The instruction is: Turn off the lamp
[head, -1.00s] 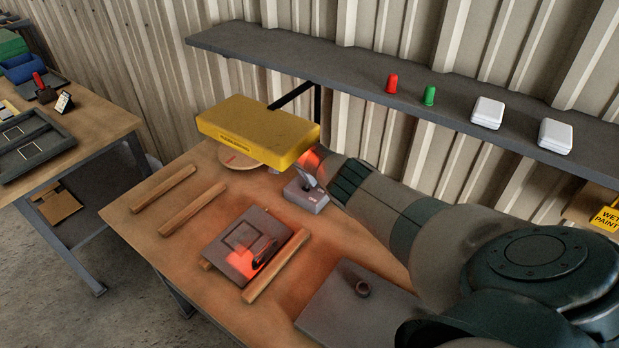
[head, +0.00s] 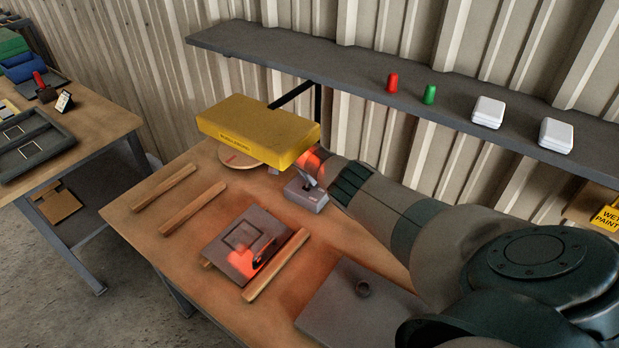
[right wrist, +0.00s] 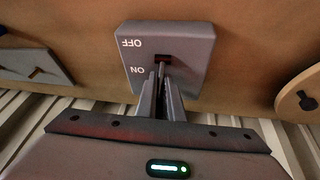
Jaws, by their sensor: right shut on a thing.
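A yellow box-shaped lamp hood (head: 257,132) hangs over the table's back. Red-orange light falls on a grey panel (head: 245,245) below it and on my right wrist. The grey switch box (head: 312,202) stands on the table right of the lamp. In the right wrist view the switch box (right wrist: 187,45) is marked OFF at the top and ON nearer my fingers, with a dark red slot. My right gripper (right wrist: 160,72) is shut on the switch lever at the slot, by the ON mark; the fingers mostly hide the lever. My left gripper is not in view.
Wooden strips (head: 192,208) lie left of the panel. A grey plate with a knob (head: 345,305) lies at the front right. A shelf (head: 350,75) runs behind, above my right arm, bearing red and green caps and white boxes.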

